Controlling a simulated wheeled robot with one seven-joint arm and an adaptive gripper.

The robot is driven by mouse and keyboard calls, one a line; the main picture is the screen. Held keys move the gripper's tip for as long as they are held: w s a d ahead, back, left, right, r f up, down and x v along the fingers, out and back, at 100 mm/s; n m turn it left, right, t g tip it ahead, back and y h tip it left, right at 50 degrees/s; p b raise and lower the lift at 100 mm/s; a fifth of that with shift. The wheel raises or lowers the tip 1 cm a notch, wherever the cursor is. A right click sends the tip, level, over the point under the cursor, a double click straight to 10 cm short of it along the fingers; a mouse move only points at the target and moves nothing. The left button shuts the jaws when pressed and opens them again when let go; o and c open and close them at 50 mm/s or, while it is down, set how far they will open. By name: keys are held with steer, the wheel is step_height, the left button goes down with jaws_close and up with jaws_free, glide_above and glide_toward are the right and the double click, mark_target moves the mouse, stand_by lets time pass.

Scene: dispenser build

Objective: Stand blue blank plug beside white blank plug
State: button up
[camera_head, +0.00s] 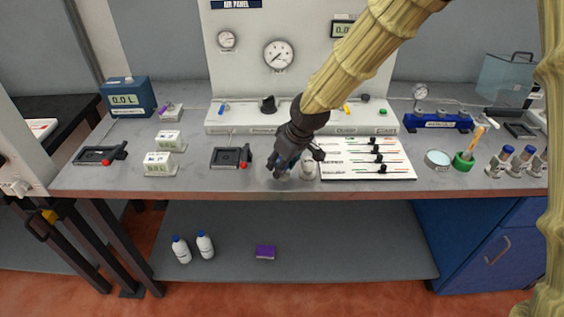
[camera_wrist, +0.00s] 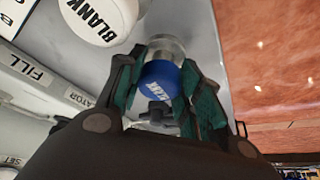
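The blue blank plug (camera_wrist: 160,80) shows in the wrist view with its lettered blue cap between the dark teal finger pads of my gripper (camera_wrist: 163,72). The pads look in contact with both sides of it, and a clear or metallic part shows beyond the cap. The white blank plug (camera_wrist: 102,22) stands close by at the upper left of the wrist view, apart from the blue one. In the head view, my gripper (camera_head: 284,168) is low at the bench's front edge, just left of the white plug (camera_head: 308,170). It mostly hides the blue plug there.
A white slider panel (camera_head: 345,172) lies right of the plugs. A black tray with a red knob (camera_head: 231,158) lies to the left. The bench's front edge (camera_head: 215,192) is close to my gripper. Blue-capped fittings (camera_head: 507,152) stand at the far right.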

steer(key=o, duration=0.4)
steer(key=b+v, duration=0.1)
steer(key=v, duration=1.1)
steer(key=shift+r, duration=0.2)
steer(key=shift+f, duration=0.1)
